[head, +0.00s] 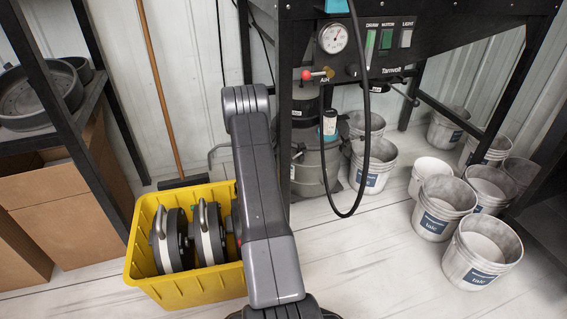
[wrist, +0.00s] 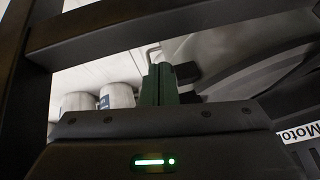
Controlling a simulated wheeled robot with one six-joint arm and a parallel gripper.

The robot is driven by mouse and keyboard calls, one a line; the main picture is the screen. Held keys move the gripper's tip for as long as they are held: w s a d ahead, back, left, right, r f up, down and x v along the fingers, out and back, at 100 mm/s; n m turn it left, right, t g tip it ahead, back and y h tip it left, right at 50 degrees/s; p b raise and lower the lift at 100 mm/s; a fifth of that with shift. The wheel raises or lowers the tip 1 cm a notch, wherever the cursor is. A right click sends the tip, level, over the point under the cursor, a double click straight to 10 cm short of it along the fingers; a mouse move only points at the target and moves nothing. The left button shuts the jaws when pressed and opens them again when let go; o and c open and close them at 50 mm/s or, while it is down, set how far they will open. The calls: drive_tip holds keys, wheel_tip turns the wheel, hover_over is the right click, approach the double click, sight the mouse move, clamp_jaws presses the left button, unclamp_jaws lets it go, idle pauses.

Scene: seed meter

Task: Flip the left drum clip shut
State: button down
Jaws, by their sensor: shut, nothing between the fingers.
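The grey drum (head: 315,172) stands under the black machine frame in the head view, partly behind a frame post and a hanging black hose. Its left clip is too small and covered to make out clearly there. My gripper is hidden behind my own arm in the head view. In the wrist view my gripper (wrist: 159,84) shows with its dark green fingers together and nothing between them. Just right of the fingertips is a small black block (wrist: 187,72), in front of a large grey rounded body; I cannot tell if it is the clip.
Black frame bars (wrist: 110,30) cross the wrist view at the left and top, close to my gripper. A yellow crate (head: 190,291) with grey discs stands at left. Several white buckets (head: 445,207) stand on the floor at right. A black hose (head: 364,150) hangs before the drum.

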drive_tip(key=shift+w+d+f, duration=0.1)
drive_tip(key=shift+d+f, duration=0.1)
drive_tip(key=shift+f, duration=0.55)
drive_tip(key=shift+w+d+f, duration=0.1)
drive_tip(key=shift+d+f, duration=0.15)
drive_tip(key=shift+f, duration=0.5)
drive_tip(key=shift+d+f, duration=0.2)
drive_tip(key=shift+f, duration=0.55)
drive_tip(key=p+v, duration=0.4)
drive_tip(key=v, duration=1)
drive_tip(key=shift+f, duration=0.1)
